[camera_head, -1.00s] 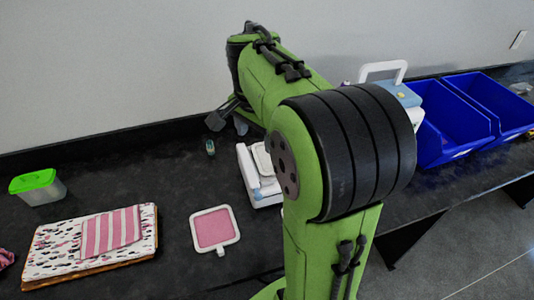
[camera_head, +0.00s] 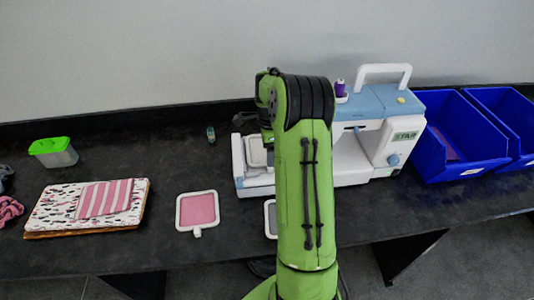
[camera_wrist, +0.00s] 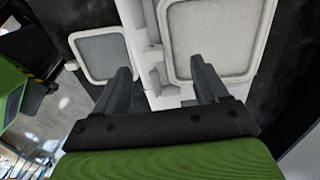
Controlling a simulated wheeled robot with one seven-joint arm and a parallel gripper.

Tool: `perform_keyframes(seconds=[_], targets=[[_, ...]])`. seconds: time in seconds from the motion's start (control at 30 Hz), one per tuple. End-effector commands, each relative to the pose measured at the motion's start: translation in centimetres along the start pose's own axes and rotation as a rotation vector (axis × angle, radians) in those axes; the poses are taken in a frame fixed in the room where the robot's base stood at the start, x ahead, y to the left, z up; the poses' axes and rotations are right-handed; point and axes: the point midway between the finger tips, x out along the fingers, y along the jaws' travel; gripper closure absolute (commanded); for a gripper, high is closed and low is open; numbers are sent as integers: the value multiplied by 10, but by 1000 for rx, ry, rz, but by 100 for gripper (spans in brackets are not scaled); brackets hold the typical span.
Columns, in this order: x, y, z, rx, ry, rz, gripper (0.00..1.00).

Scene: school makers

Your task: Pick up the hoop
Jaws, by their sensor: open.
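Three square hoops with pale frames show. A pink-filled hoop (camera_head: 198,210) lies flat on the dark table, left of my arm. A grey-filled hoop (camera_head: 270,218) lies partly hidden behind my arm; it also shows at upper left in the wrist view (camera_wrist: 103,57). A cream-filled hoop (camera_head: 257,152) rests on the left part of the sewing machine and fills the upper right of the wrist view (camera_wrist: 213,40). My gripper (camera_wrist: 162,82) is open and empty, its fingers pointing towards the gap between the grey and cream hoops. The pictures show no clear contact.
The white and blue sewing machine (camera_head: 358,145) stands behind and right of my arm. Blue bins (camera_head: 468,158) stand at right. Folded cloth (camera_head: 62,212) and a green-lidded box (camera_head: 55,155) are at left. Bare table surrounds the pink hoop.

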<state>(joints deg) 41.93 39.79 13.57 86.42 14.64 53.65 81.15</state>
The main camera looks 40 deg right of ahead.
Motion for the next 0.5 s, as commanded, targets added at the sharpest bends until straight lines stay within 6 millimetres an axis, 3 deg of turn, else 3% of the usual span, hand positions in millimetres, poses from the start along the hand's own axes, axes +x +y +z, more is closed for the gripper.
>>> perform_keyframes(seconds=[0.23, 0.5], targets=[[45, 4, 0, -2, -1, 4, 27], [49, 3, -1, -2, 0, 2, 27]])
